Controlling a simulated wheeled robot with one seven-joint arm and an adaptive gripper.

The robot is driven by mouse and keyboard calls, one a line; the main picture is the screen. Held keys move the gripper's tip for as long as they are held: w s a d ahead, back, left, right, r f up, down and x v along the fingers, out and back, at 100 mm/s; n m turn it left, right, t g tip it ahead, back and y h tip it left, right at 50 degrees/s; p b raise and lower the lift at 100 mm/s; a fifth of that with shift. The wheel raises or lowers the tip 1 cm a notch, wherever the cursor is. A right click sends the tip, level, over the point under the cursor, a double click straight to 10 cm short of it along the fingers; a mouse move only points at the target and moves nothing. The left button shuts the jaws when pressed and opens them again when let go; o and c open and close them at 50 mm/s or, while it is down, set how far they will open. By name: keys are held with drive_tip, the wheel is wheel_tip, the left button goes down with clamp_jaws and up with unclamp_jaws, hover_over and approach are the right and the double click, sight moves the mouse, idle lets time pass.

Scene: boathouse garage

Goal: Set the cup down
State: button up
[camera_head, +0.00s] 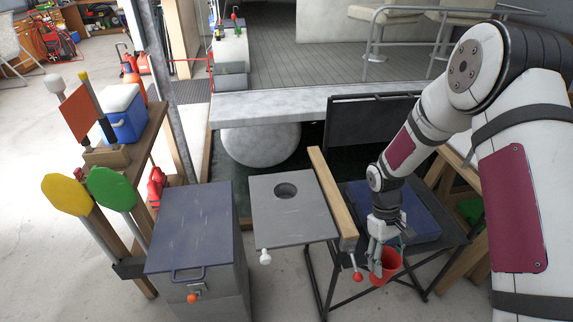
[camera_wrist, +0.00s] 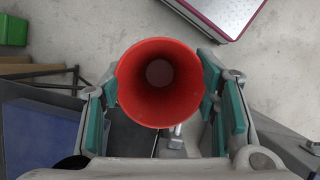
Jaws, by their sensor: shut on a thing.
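A red cup (camera_head: 386,265) is held in my gripper (camera_head: 376,250) in the head view, above the front edge of a folding chair. In the wrist view the cup (camera_wrist: 159,84) shows its open mouth and empty inside. The teal pads of my gripper (camera_wrist: 165,110) are on either side of it, shut on it. The cup's base and what lies straight below it are hidden.
The chair has a dark blue seat (camera_head: 425,218) and a wooden armrest (camera_head: 332,195). A grey side table (camera_head: 280,222) with a round hole joins the chair on the left. A blue-topped metal box (camera_head: 190,225) stands further left. Bare concrete floor (camera_wrist: 265,80) shows in the wrist view.

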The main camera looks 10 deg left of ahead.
drive_tip(key=w+a+r+n+t, duration=0.1)
drive_tip(key=a+r+n+t, duration=0.1)
drive_tip(key=a+n, duration=0.3)
drive_tip(key=w+a+r+n+t+h, duration=0.1)
drive_tip(key=a+r+n+t, duration=0.2)
drive_tip(key=n, duration=0.7)
drive_tip(key=shift+w+a+r+n+t, duration=0.3)
drive_tip(key=shift+a+r+n, duration=0.1)
drive_tip(key=shift+a+r, duration=1)
drive_tip(key=shift+a, duration=0.1)
